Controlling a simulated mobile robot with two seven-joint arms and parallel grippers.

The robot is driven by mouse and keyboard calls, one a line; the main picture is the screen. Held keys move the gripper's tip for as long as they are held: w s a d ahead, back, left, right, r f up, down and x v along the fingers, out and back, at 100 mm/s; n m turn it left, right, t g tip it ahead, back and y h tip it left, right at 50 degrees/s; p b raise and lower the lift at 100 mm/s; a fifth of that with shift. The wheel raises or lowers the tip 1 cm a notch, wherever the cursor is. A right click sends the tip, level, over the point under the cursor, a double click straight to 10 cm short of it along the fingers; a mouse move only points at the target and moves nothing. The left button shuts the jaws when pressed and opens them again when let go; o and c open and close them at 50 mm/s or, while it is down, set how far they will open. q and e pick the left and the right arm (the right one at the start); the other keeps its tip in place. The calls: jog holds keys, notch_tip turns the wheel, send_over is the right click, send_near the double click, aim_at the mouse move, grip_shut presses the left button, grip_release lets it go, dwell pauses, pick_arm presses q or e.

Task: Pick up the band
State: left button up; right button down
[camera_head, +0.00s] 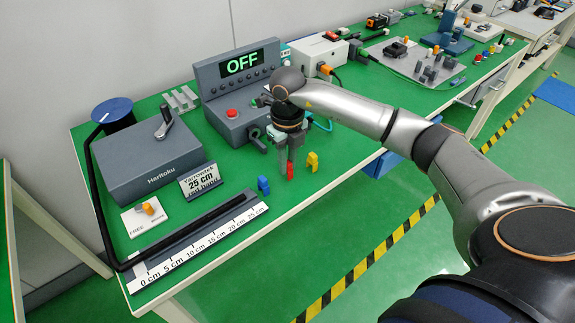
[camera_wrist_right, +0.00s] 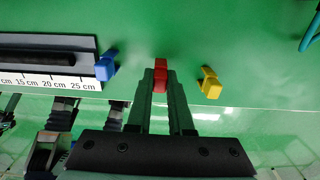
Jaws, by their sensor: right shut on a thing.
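The black band (camera_head: 99,200) runs from the dark blue spool (camera_head: 112,110) down past the grey box and bends at the table's front corner. It then lies along the ruler (camera_head: 205,240) marked 0 to 25 cm; its end part also shows in the right wrist view (camera_wrist_right: 45,57). My right gripper (camera_head: 289,165) is to the right of the ruler, apart from the band, pointing down and shut on a red clip (camera_wrist_right: 160,72). The clip is at or near the table top; I cannot tell if it touches. My left gripper is not in view.
A blue clip (camera_head: 263,185) stands by the ruler's right end and a yellow clip (camera_head: 312,161) right of my gripper. A sign (camera_head: 200,180) reads 25 cm per band. Behind are the grey Haritoku box (camera_head: 150,165) and a console (camera_head: 238,95) showing OFF.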

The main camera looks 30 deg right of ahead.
jog(key=s+a+r, duration=0.5)
jog(key=s+r, duration=0.7)
jog(key=s, duration=0.1)
jog(key=shift+a, duration=0.1)
jog(key=c, duration=1.3)
grip_release()
grip_shut()
jog(key=shift+a, duration=0.1)
